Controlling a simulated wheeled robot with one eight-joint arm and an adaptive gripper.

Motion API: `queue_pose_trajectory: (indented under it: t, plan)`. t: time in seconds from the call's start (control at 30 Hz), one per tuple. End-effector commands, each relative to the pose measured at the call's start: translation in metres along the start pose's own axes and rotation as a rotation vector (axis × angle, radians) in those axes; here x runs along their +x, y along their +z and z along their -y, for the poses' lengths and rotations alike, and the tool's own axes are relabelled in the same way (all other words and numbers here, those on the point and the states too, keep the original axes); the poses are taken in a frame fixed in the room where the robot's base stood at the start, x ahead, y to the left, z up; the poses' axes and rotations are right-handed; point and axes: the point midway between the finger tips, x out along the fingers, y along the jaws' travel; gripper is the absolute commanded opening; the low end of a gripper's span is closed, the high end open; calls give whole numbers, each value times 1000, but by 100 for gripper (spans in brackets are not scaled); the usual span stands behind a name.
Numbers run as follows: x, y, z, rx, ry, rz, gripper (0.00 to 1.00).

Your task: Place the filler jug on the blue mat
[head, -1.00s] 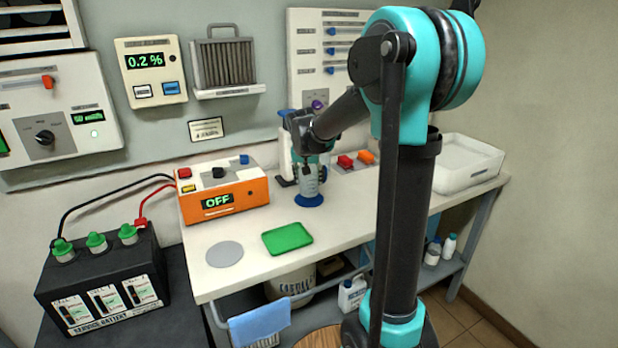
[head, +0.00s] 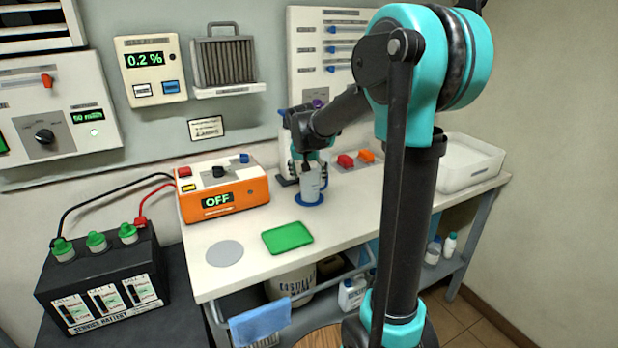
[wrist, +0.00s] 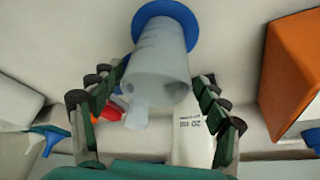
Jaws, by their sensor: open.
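The filler jug (head: 310,188) is pale, translucent and handled. It stands upright on the round blue mat (head: 309,202) near the back of the bench. In the wrist view the jug (wrist: 160,58) points its open mouth toward the camera, with the blue mat (wrist: 192,28) showing around its base. My gripper (head: 311,166) is just above and behind the jug. In the wrist view my gripper (wrist: 160,85) has its dark green fingers spread on either side of the jug, with gaps visible. The mat's centre is hidden under the jug.
A green tray (head: 287,238) and a grey disc (head: 225,253) lie nearer the front of the bench. An orange power unit (head: 225,190) stands left. A white bottle (head: 287,150) is close behind my gripper. A white tub (head: 468,163) sits at right.

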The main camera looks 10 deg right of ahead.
Motion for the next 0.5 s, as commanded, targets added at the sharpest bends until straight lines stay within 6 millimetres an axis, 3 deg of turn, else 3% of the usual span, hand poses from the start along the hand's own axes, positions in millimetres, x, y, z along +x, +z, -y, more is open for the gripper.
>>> queue_pose_trajectory:
  t: [0.3,0.5]
  plan:
    - [-70,0,0,-2,0,-4,75]
    - [-101,-1,0,-2,0,-5,75]
